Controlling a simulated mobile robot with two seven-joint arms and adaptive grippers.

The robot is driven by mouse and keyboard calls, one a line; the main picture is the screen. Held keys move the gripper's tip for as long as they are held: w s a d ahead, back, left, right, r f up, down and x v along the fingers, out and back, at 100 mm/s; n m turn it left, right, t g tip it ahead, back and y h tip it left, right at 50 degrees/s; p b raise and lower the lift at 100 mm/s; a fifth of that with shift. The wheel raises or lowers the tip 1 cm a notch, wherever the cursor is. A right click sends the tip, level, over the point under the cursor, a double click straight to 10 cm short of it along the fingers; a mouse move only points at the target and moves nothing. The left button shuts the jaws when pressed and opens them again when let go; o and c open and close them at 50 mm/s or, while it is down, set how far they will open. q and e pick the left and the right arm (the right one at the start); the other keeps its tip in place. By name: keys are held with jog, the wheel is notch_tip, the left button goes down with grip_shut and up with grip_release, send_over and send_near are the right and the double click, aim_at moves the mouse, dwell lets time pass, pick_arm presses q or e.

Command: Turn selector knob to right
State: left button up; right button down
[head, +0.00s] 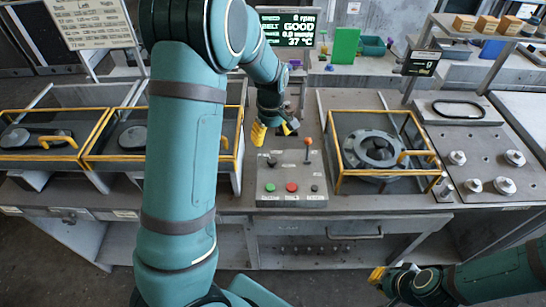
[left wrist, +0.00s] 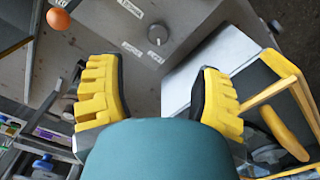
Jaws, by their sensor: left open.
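The selector knob (head: 272,161) is a small dark knob at the upper left of the grey control box (head: 290,199). In the left wrist view the knob (left wrist: 158,34) is round and grey, with small white labels around it. My left gripper (head: 273,131) is open and empty, above the back left of the box. In the left wrist view its yellow fingers (left wrist: 156,68) stand wide apart, and the knob shows beyond the gap, not touched. The knob's pointer direction is too small to tell. My right gripper (head: 380,275) is at the lower right, far from the box; its fingers are unclear.
A lever with an orange ball (head: 308,142) stands on the box, right of the knob. Green, red and black buttons line its front. A yellow-framed blower housing (head: 372,150) is on the right; yellow-framed covers (head: 130,137) are on the left. A screen (head: 298,28) stands behind.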

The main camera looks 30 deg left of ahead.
aim_at(272, 159)
pick_arm(q)
jog(key=f, duration=1)
jog(key=shift+w+f+b, duration=0.2)
jog(key=shift+f+b, duration=0.1)
jog(key=shift+f, duration=0.1)
grip_shut()
